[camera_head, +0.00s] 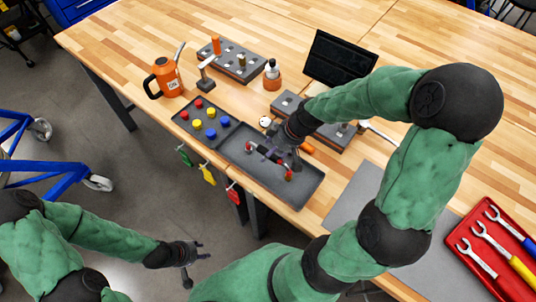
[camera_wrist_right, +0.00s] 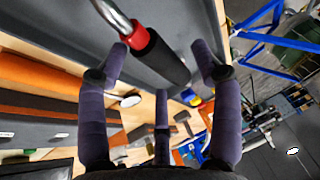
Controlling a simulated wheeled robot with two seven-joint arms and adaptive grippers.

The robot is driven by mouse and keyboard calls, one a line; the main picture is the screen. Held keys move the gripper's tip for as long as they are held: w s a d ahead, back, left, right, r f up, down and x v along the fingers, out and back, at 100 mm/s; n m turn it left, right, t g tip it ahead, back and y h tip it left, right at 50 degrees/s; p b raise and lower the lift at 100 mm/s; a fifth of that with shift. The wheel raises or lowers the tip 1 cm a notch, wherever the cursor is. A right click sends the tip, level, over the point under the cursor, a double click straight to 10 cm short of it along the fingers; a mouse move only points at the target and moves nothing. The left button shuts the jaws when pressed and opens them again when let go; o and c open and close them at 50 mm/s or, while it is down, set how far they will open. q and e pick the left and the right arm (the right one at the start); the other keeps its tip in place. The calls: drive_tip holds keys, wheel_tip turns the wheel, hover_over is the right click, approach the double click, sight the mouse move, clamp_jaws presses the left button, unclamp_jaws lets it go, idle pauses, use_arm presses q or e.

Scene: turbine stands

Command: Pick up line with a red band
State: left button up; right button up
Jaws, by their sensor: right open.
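The line with a red band (camera_head: 250,147) lies in the grey tray (camera_head: 309,193) in the head view. Red also shows at its lower right, and its middle is partly hidden by my right gripper (camera_head: 280,156). In the right wrist view the line (camera_wrist_right: 165,60) shows a silver tube, a red band and a black sleeve. My right gripper (camera_wrist_right: 160,60) is open, its fingers spread, with the black sleeve showing between the fingertips. I cannot tell whether any finger touches it. My left gripper (camera_head: 196,254) is open and empty over the floor, away from the table.
A tray of red, yellow and blue knobs (camera_head: 205,123) adjoins the grey tray. An orange can (camera_head: 166,76), an orange-based bottle (camera_head: 272,75), a dark screen (camera_head: 338,60) and fixture blocks stand behind. A red tray of wrenches (camera_head: 490,245) lies right. Coloured tags hang at the front edge.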

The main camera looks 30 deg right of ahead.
drive_tip(key=shift+x, duration=1.15)
clamp_jaws()
drive_tip(key=shift+r, duration=0.15)
